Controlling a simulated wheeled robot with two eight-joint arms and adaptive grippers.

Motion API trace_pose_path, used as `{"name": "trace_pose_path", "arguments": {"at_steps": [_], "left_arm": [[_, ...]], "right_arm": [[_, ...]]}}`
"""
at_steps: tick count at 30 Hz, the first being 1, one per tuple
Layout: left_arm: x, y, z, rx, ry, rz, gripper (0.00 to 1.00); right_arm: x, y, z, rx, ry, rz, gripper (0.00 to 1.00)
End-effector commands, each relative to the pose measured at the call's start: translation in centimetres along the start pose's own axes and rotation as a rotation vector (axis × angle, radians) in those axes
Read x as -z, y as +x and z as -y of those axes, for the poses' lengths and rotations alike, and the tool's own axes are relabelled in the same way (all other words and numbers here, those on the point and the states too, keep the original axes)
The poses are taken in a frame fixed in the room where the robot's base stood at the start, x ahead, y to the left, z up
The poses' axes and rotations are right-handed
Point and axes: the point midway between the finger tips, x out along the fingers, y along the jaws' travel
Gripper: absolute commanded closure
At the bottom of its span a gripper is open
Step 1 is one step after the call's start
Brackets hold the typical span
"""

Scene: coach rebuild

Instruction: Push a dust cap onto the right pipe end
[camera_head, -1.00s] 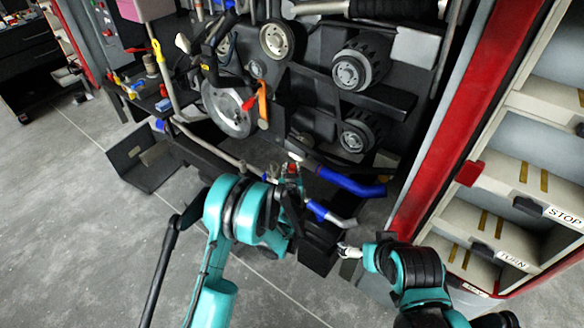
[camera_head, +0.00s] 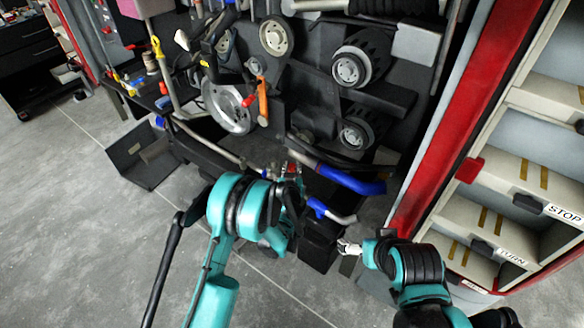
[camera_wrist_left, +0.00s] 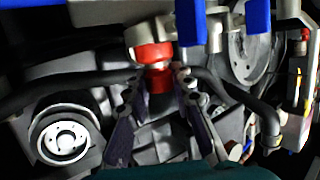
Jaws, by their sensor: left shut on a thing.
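My left gripper (camera_wrist_left: 158,76) is shut on a red dust cap (camera_wrist_left: 157,80), whose narrow part lies between the fingertips. A wider red band (camera_wrist_left: 150,52) sits just above it, against the end of a pale pipe (camera_wrist_left: 150,28). I cannot tell whether the band is part of the cap, or how far it sits on the pipe. In the head view the left gripper (camera_head: 291,180) is beside the blue hoses, with red showing at its fingers; the arm partly hides it. My right gripper (camera_head: 349,247) is lower right, away from the pipes; its finger opening is unclear.
A large blue hose (camera_head: 350,181) and a smaller blue sleeve (camera_head: 317,207) with a metal pipe lie close to the left gripper. Black pulleys (camera_head: 357,72) stand behind. A red-edged shelf unit (camera_head: 437,130) bounds the right side. Grey floor (camera_head: 90,230) is free at left.

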Motion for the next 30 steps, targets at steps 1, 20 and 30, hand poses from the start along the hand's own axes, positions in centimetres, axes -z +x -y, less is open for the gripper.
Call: {"name": "trace_pose_path", "arguments": {"at_steps": [1,20,30], "left_arm": [[0.0,0.0,0.0,0.0,0.0,0.0,1.0],[-1.0,0.3,0.0,0.0,0.0,0.0,1.0],[-1.1,0.3,0.0,0.0,0.0,0.0,0.53]], "right_arm": [[0.0,0.0,0.0,0.0,0.0,0.0,0.03],[0.0,0.0,0.0,0.0,0.0,0.0,0.03],[0.0,0.0,0.0,0.0,0.0,0.0,0.03]]}}
